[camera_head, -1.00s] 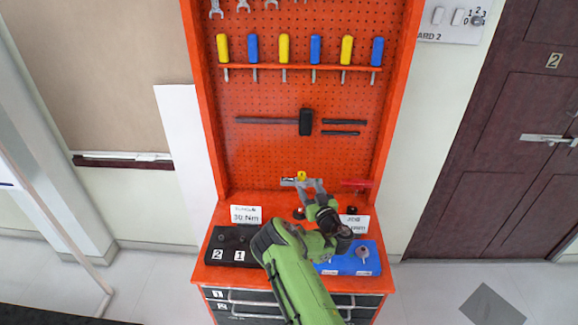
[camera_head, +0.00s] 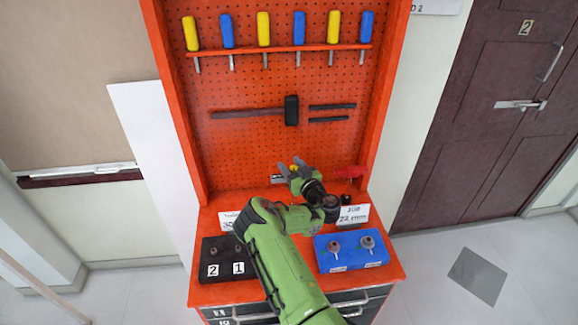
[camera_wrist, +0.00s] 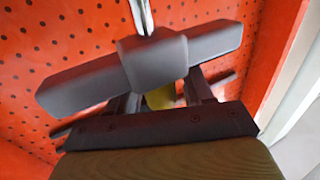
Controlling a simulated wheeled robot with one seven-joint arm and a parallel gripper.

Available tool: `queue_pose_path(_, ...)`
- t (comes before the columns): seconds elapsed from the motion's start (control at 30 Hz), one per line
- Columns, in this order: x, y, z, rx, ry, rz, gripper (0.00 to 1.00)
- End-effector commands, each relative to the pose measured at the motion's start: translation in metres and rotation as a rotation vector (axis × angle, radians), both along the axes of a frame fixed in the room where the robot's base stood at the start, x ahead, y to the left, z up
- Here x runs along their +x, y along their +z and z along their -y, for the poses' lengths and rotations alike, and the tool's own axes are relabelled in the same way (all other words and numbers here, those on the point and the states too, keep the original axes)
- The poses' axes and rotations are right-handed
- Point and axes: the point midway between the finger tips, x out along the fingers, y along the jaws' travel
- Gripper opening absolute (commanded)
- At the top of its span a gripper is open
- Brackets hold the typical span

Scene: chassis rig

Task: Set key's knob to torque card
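The key is a grey T-shaped tool with a thick bar (camera_wrist: 75,88) and a central block, close up in the wrist view against the pegboard. A silver rod meets its block from above. The key's yellow knob (camera_wrist: 163,97) shows below the bar, between my gripper's two dark fingers (camera_wrist: 167,98). The fingers look apart, with the knob between them; contact is unclear. In the head view my green gripper (camera_head: 299,172) is at the lower pegboard, partly covering the key (camera_head: 277,179). The left torque card (camera_head: 229,218) is mostly hidden by my arm; its figure is not readable now.
A right card (camera_head: 354,214) reads "22". A black block (camera_head: 223,268) marked 2 and 1 and a blue block (camera_head: 351,262) with two round pieces stand on the orange bench. Screwdrivers and a hammer (camera_head: 291,111) hang above.

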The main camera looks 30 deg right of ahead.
Motion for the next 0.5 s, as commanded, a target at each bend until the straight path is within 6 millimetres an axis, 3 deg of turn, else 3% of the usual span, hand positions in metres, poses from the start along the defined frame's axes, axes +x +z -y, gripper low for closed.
queue_pose_path(0.03,0.0001,0.0001,-0.0003,0.000,0.000,0.000,0.42)
queue_pose_path(0.3,0.0002,0.0000,-0.0005,0.001,0.001,0.000,0.02)
queue_pose_path(0.5,0.0004,0.0005,-0.0008,0.002,-0.013,0.001,0.01)
